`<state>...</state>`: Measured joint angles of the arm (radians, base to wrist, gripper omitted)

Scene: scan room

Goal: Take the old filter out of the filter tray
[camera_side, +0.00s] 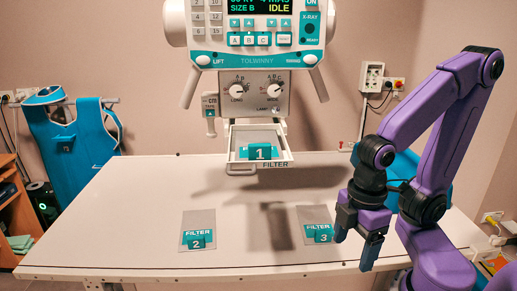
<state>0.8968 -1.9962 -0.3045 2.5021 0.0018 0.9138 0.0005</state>
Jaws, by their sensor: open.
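The filter tray (236,167) is a white open drawer under the X-ray head, labelled FILTER, with a small handle at its front. A grey filter plate with a teal block marked 1 (263,152) sits in it. Filter 2 (198,240) lies flat on the table at front left, a grey plate with a teal label block. Filter 3 (318,233) lies on the table right of centre. My gripper (354,246) is open and points down, to the right of filter 3 and apart from it. It appears empty and is well below and right of the tray.
The X-ray head (258,50) with knobs and side handles hangs above the tray. The white table (130,215) is clear at left and between filters 2 and 3. A teal apron (70,145) hangs at left. A wall box (371,77) with cables is behind.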

